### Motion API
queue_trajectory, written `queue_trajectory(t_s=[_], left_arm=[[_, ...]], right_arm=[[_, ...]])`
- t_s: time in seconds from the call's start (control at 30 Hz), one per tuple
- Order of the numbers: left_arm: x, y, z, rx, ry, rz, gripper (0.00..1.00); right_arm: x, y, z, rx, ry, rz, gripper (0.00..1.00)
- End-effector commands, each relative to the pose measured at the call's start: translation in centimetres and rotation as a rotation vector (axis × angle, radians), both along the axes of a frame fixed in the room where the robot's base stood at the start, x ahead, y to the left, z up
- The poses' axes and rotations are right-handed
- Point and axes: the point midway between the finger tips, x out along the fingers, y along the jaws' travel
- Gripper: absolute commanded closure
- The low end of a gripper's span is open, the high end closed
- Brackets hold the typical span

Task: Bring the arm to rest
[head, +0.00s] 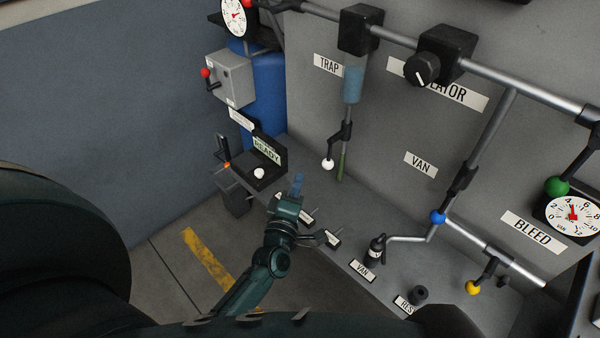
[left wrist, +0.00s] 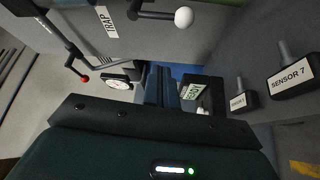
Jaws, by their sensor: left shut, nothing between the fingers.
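My left arm comes up from the bottom of the head view. Its gripper (head: 298,184) is above the grey bench, with its blue fingers together and nothing between them. In the left wrist view the shut fingers (left wrist: 162,86) point toward the black READY holder (left wrist: 212,94). In the head view that holder (head: 268,176) stands just beyond and left of the fingers, with a white ball on it. I cannot see my right gripper in either view.
A black van connector (head: 376,250) stands farther right. A grey box with a red-knobbed lever (head: 230,78) and a blue tank (head: 266,100) are at the back.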

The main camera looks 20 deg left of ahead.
Motion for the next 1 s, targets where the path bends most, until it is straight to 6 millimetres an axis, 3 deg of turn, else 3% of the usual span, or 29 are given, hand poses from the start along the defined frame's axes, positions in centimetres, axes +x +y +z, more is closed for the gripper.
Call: queue_trajectory(t_s=[0.47,0.57,0.67,0.8,0.9,1.0], left_arm=[[0.0,0.0,0.0,0.002,-0.001,0.0,1.0],[-0.8,-0.6,-0.5,0.066,0.035,-0.033,1.0],[-3.5,-2.7,-2.2,0.284,0.149,-0.144,1.0],[-10.0,-6.2,-5.5,0.753,0.354,-0.386,1.0],[-14.8,-7.4,-7.3,1.047,0.463,-0.543,1.0],[-18.2,-7.8,-8.2,1.254,0.532,-0.656,1.0]], right_arm=[[0.1,0.1,0.0,0.002,-0.002,0.002,0.64],[0.0,0.1,0.0,-0.001,0.001,0.003,0.64],[-0.2,0.0,-0.1,-0.003,0.004,0.005,0.64],[-0.3,0.0,-0.2,-0.004,0.007,0.006,0.64],[-0.4,0.0,-0.3,-0.003,0.009,0.007,0.64],[-0.5,0.0,-0.3,-0.003,0.01,0.007,0.64]])
